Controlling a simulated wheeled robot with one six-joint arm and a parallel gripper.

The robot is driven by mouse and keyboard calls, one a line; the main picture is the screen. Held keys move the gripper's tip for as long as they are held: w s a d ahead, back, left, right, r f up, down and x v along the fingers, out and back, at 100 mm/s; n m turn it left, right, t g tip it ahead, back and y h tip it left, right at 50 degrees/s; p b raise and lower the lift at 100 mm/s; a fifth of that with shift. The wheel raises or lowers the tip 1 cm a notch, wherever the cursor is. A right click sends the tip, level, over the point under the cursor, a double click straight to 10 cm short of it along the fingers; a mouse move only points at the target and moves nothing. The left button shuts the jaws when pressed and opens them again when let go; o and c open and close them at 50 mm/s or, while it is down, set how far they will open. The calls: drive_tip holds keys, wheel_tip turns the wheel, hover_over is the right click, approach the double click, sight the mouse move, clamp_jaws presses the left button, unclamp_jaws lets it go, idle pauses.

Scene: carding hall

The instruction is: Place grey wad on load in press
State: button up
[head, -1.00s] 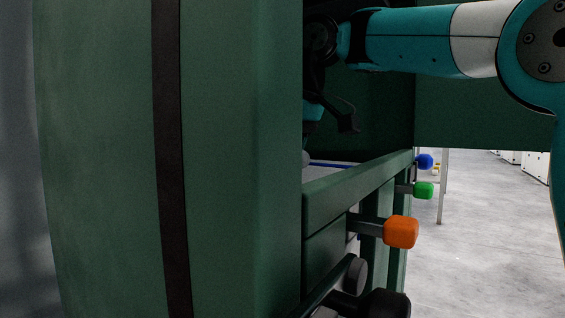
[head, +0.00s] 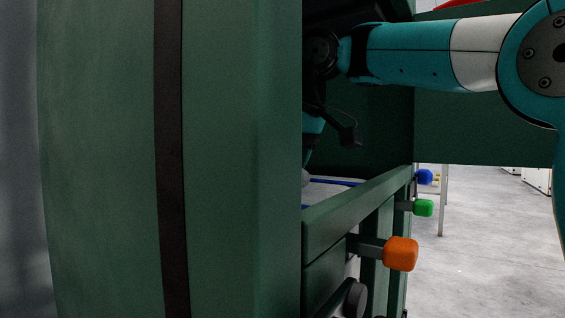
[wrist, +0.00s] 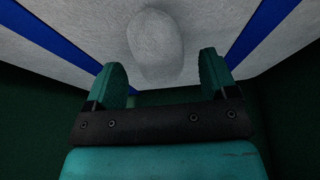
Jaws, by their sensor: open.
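A rounded grey wad (wrist: 155,40) lies on the pale grey load (wrist: 85,32) in the wrist view, between two blue straps. In the head view, a small part of the wad (head: 306,178) and of the load (head: 332,192) shows inside the green press (head: 225,160). The press's front post hides my gripper there.
The press's green side rail (head: 360,205) runs beside the load. Orange (head: 400,254), green (head: 423,208) and blue (head: 425,177) knobs stick out from that side. Dark green walls enclose the chamber around my gripper. Open grey floor (head: 480,240) lies to the right.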

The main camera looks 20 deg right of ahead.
drive_tip(key=p+v, duration=0.4)
drive_tip(key=v, duration=0.2)
drive_tip(key=shift+p, duration=0.3)
drive_tip(key=shift+s+d+r+p, duration=0.1)
drive_tip(key=shift+s+r+p, duration=0.1)
drive_tip(key=shift+r+p, duration=0.3)
drive_tip(key=shift+f, duration=0.1)
